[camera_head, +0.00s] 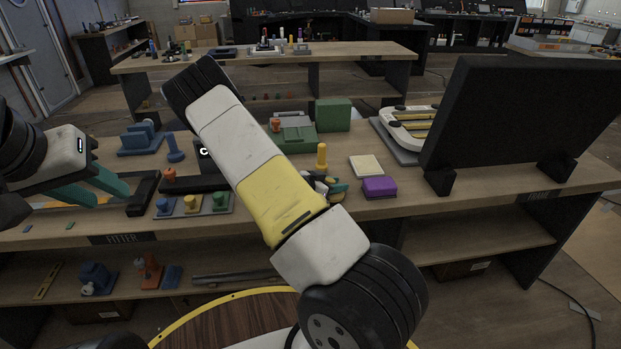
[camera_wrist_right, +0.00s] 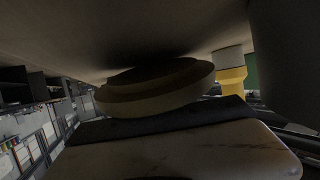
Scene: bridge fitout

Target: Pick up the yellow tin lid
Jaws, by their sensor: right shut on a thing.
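My right arm crosses the middle of the head view and hides part of the bench. My right gripper (camera_head: 328,186) shows past its edge, low at the bench, with bits of teal finger. It is shut on a small yellow piece, seemingly the yellow tin lid (camera_head: 337,197), mostly hidden. The right wrist view is dark; a round pale disc (camera_wrist_right: 155,88) fills its middle, and I cannot tell what it is. My left gripper (camera_head: 95,188) has teal fingers apart and empty, over the bench's left end.
A yellow peg (camera_head: 322,157), a purple block (camera_head: 380,187) and a pale square pad (camera_head: 366,166) stand close to my right gripper. A black panel (camera_head: 520,115) rises at the right. A grey tray (camera_head: 205,210) with coloured knobs lies at the front edge.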

